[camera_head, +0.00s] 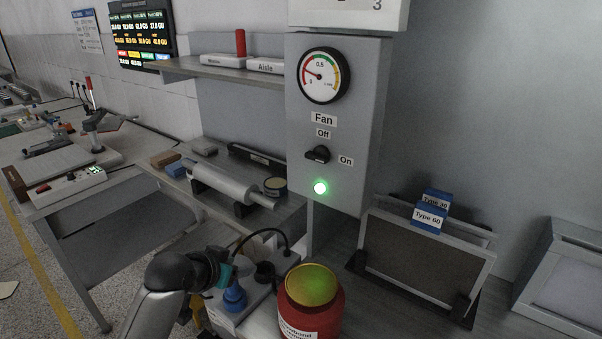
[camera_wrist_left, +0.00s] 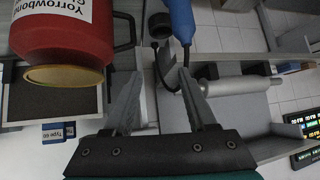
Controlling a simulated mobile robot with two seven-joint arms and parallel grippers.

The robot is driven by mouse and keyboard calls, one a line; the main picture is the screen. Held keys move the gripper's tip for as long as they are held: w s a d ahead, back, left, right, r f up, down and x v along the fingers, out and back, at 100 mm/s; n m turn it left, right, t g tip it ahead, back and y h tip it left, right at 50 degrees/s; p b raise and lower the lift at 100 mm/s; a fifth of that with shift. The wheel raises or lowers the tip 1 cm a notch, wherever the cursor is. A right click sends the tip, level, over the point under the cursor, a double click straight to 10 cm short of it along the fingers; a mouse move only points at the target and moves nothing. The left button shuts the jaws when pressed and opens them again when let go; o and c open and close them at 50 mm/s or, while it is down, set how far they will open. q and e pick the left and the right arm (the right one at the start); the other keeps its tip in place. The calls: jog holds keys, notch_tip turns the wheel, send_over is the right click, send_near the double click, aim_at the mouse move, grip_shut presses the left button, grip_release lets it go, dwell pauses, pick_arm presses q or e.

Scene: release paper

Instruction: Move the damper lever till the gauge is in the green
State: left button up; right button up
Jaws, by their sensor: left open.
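The round gauge (camera_head: 324,75) is on the front of a grey box (camera_head: 354,130). Its needle points to the left, in the red part of the scale. Below it is a black Fan knob (camera_head: 318,154) between "Off" and "On" labels, with a lit green lamp (camera_head: 320,188). I cannot make out a damper lever in either view. My left gripper (camera_head: 222,272) is low in the head view, left of the red container (camera_head: 310,308). In the left wrist view the left gripper (camera_wrist_left: 160,92) is open and empty. My right gripper is not in view.
A blue-capped object (camera_head: 235,297) stands beside the left gripper; a black cable runs behind it. A roller (camera_head: 225,186) lies on the bench. A panel holder (camera_head: 425,250) with "Type 30" and "Type 60" tags stands to the right. A shelf (camera_head: 215,70) is at the upper left.

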pick_arm(q)
jog(key=w+d+r+m+t+h+p, duration=0.1)
jog(key=w+r+m+t+h, duration=0.15)
jog(key=r, duration=1.35)
jog(key=w+d+r+m+t+h+p, duration=0.1)
jog(key=w+d+r+m+t, duration=0.15)
jog(key=r, duration=1.45)
jog(key=s+d+r+m+h+p, duration=0.1)
jog(key=s+r+m+h, duration=0.2)
jog(key=r, duration=0.9)
jog(key=s+d+r+m+h+p, duration=0.1)
jog(key=s+r+m, duration=0.3)
jog(key=r, duration=0.7)
jog(key=shift+n+t, duration=0.3)
jog(key=shift+n, duration=0.4)
jog(key=p+x, duration=0.4)
jog(key=x, duration=1)
jog(key=shift+w+d+f, duration=0.1)
jog(key=shift+w+d, duration=0.05)
jog(key=shift+c, duration=0.3)
grip_shut()
